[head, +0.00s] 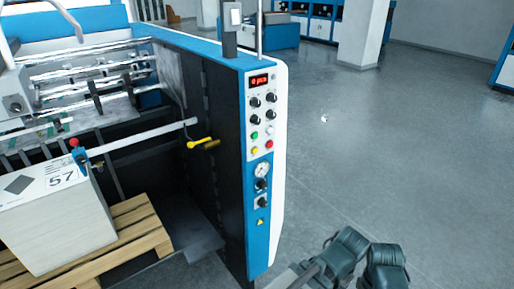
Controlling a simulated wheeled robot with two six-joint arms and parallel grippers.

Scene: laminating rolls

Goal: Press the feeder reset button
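The feeder's control panel (261,180) is a blue upright strip on the machine's end, with a white edge. It carries a red-lit display (259,79), several black knobs and a group of small buttons. Among them are a green button (254,135), a white button (269,129), a yellow button (254,151) and a red button (268,145). The labels are too small to read, so I cannot tell which is the reset button. Dark links of my arm show at the bottom right, apart from the panel. I see no fingertips of either gripper.
A yellow-handled lever (200,142) sticks out left of the panel. A paper stack (55,225) marked 57 stands on a wooden pallet (135,225). Open grey floor (400,150) lies to the right. A white pillar (360,35) and blue cabinets stand behind.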

